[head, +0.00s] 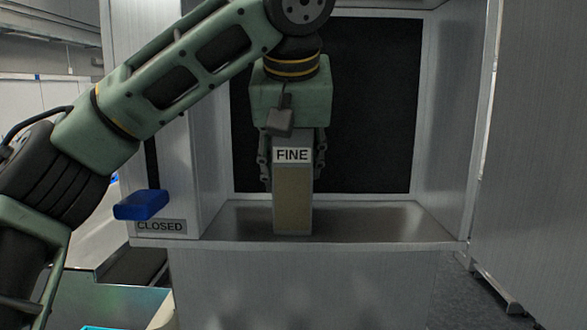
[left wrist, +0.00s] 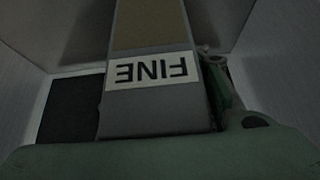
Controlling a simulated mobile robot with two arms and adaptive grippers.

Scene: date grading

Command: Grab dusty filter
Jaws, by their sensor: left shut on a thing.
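A tall, narrow grey filter (head: 293,205) with a brownish, dusty-looking front panel and a white "FINE" label stands upright inside a metal cabinet bay. My left gripper (head: 292,165) comes from above and is shut on the filter's upper part, one finger on each side. In the left wrist view the filter (left wrist: 150,35) runs up the picture, its label upside down. The filter's bottom appears at the bay floor (head: 370,220); whether it touches cannot be told. My right gripper is out of view.
The bay has pale side walls and a black back panel (head: 375,110). A blue handle (head: 141,204) sits at the left above a "CLOSED" label (head: 161,226). A tall metal panel (head: 535,150) stands at the right. The bay floor beside the filter is clear.

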